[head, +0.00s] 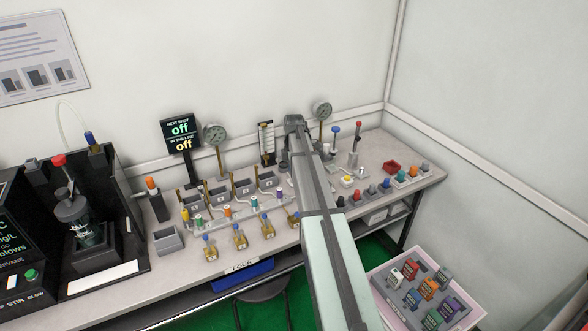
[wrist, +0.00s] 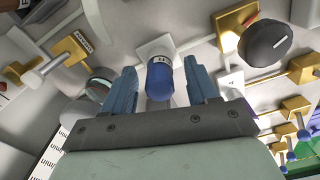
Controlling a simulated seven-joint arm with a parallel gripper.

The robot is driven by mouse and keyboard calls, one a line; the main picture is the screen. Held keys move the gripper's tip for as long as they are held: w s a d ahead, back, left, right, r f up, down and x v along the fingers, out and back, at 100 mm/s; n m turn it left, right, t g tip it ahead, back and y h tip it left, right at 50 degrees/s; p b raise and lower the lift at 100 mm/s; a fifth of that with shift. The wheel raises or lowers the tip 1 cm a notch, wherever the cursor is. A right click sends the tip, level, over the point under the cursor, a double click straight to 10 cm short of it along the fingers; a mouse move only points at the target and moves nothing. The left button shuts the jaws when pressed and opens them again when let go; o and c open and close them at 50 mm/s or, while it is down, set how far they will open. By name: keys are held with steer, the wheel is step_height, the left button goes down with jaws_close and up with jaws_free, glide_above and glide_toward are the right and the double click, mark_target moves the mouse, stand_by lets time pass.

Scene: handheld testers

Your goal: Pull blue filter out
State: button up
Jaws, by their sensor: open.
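A blue cylinder (wrist: 158,82), which looks like the blue filter, has a pale band with dark marks and sits against a white square mount (wrist: 153,47) in the wrist view. My gripper (wrist: 161,68) is open, with one blue-grey finger on each side of the cylinder. Small gaps show between the fingers and the cylinder, so it is not gripped. In the head view my arm reaches over the bench; the fingers are hidden there, and I cannot pick out this cylinder.
In the wrist view, a black knob (wrist: 266,45) on a brass bracket is right of the fingers, and brass fittings (wrist: 70,52) are to the left. The bench (head: 215,267) is crowded with gauges (head: 215,134), valves and a display (head: 180,134). A pink-edged tray (head: 385,290) holds coloured blocks.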

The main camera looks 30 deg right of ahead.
jaws_close()
stand_by(0.8)
